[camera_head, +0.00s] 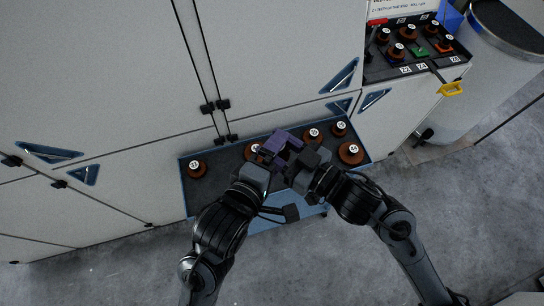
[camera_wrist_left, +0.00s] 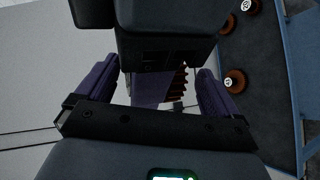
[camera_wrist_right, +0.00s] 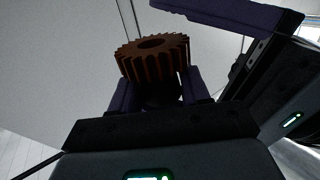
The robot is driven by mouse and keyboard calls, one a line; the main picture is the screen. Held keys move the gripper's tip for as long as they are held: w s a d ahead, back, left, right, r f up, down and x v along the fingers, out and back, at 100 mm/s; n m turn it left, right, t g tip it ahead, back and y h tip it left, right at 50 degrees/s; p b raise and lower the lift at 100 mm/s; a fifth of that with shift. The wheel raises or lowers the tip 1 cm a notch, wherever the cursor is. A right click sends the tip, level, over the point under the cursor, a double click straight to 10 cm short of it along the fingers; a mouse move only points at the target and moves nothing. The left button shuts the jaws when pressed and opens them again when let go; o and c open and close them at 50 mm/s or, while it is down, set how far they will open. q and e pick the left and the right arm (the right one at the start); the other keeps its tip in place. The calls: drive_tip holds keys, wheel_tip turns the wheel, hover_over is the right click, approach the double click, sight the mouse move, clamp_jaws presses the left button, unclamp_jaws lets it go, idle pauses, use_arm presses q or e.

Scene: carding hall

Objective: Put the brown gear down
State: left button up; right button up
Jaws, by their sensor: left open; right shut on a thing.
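The brown gear (camera_wrist_right: 155,60), toothed with a hole in its top, is held between the purple fingers of my right gripper (camera_wrist_right: 160,84). In the left wrist view, a strip of its teeth (camera_wrist_left: 181,84) shows between the open fingers of my left gripper (camera_wrist_left: 156,72), partly hidden by a purple finger. In the head view both grippers are close together above the dark cart top, the right one (camera_head: 289,144) on the right; the held gear cannot be made out there. Whether the left fingers touch the gear cannot be told.
The blue-rimmed cart top (camera_head: 222,166) carries several brown, numbered gears, one alone at its left (camera_head: 196,168) and one at its right (camera_head: 350,153). Bare dark surface lies between. Pale cabinets (camera_head: 100,90) stand behind. A black sorting tray (camera_head: 385,73) is at upper right.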

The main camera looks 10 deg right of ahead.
use_arm(q)
drive_tip(key=c, duration=0.8)
drive_tip(key=o, duration=0.8)
drive_tip(key=shift+f, duration=0.1)
